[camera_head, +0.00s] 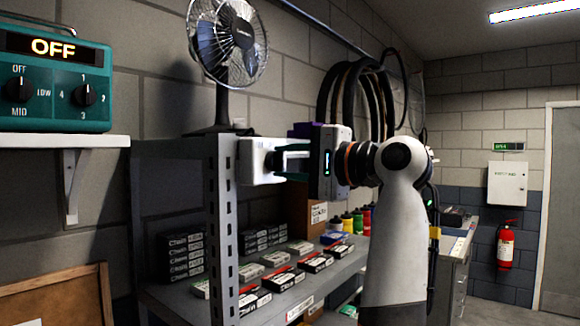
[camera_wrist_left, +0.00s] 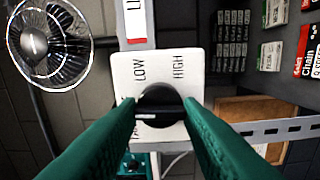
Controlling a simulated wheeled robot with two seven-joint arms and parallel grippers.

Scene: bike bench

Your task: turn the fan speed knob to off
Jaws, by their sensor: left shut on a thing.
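The fan speed knob (camera_wrist_left: 158,98) is a round black knob on a white plate (camera_wrist_left: 185,62) in the left wrist view. LOW and HIGH are printed on the plate; another label at its lower left is mostly hidden by a finger. My left gripper (camera_wrist_left: 160,112) is shut on the knob, one green finger on each side. I cannot tell surely which label the knob points at. In the head view my left gripper (camera_head: 284,160) reaches the white control box (camera_head: 256,160) on the shelf post; the knob is hidden there. My right gripper is not in view.
A desk fan (camera_head: 226,45) stands on the shelf top (camera_head: 175,147). A teal unit (camera_head: 52,75) with an OFF display and two dials sits on a wall shelf (camera_head: 105,141). Boxes (camera_head: 283,279) and bottles (camera_head: 347,222) fill the lower shelf. Tyres (camera_head: 345,95) hang behind my arm.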

